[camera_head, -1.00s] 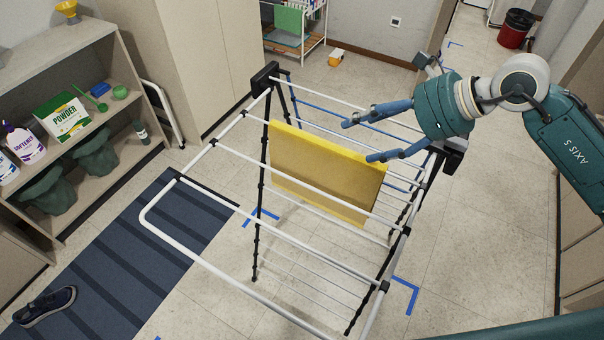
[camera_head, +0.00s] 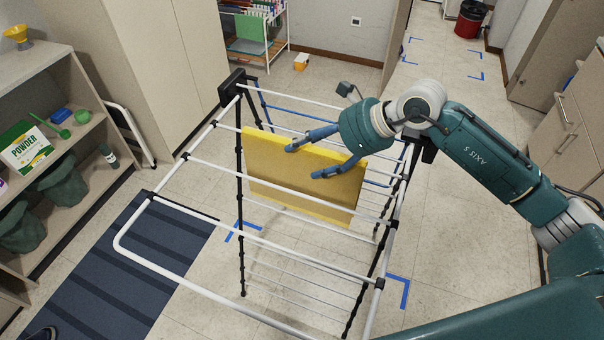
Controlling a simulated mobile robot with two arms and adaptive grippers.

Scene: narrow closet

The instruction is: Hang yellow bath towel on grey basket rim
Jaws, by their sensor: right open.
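The yellow bath towel (camera_head: 268,156) hangs folded over a rail of the white drying rack (camera_head: 204,244), in the middle of the view. My right gripper (camera_head: 302,161) is open, its two blue fingers pointing left at the towel's top edge near its middle. The fingers overlap the towel in the picture; I cannot tell whether they touch it. I see no grey basket in this view. My left gripper is not in view.
A striped dark mat (camera_head: 130,262) lies beside the rack. A white shelf cart (camera_head: 262,48) stands at the back. Floor right of the rack is clear.

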